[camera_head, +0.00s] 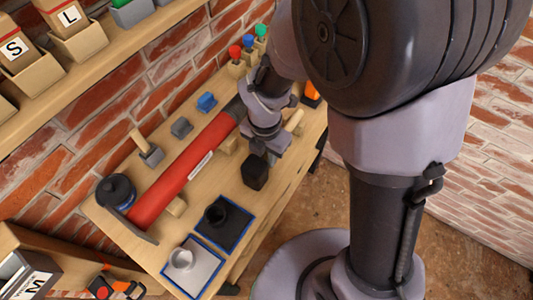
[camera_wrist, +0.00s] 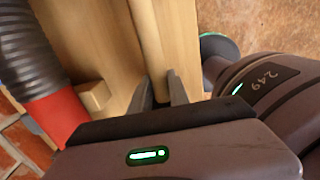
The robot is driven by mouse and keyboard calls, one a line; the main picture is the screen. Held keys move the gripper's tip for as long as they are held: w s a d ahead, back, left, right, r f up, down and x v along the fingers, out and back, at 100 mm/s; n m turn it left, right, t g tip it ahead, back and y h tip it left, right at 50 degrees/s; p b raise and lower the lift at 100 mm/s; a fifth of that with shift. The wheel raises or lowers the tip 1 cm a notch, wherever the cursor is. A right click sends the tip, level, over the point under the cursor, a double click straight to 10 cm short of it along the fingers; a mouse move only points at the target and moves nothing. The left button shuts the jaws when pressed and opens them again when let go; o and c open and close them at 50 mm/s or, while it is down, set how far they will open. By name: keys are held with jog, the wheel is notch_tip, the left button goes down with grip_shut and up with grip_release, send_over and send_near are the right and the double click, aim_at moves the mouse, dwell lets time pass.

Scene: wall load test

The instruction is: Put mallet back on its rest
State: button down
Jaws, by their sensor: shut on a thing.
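The mallet has a black block head (camera_head: 255,172) near the front edge of the wooden bench, and a pale wooden handle (camera_head: 293,122) that shows beyond my gripper. My gripper (camera_head: 271,152) is shut on the handle, low over or at the bench's front side. In the wrist view the fingertips (camera_wrist: 162,90) are on either side of the handle (camera_wrist: 149,45), which runs away up the picture. The head is not clear in the wrist view. I cannot tell whether the mallet touches the bench, and I cannot make out its rest for certain.
A long red tool (camera_head: 185,170) with a black end lies along the bench (camera_head: 140,245) on wooden blocks. Blue-edged mats (camera_head: 195,285) (camera_head: 240,240) carry a white and a black cup. Several screwdrivers (camera_head: 248,42) stand at the back. A brick wall and shelf bound the left.

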jog(key=shift+f, duration=0.3)
jog(key=c, duration=0.5)
grip_release()
jog(key=shift+r, duration=0.1)
notch_tip(320, 180, up, 8)
jog(key=p, duration=0.8)
jog(key=shift+s+r, duration=0.1)
jog(key=shift+s, duration=0.05)
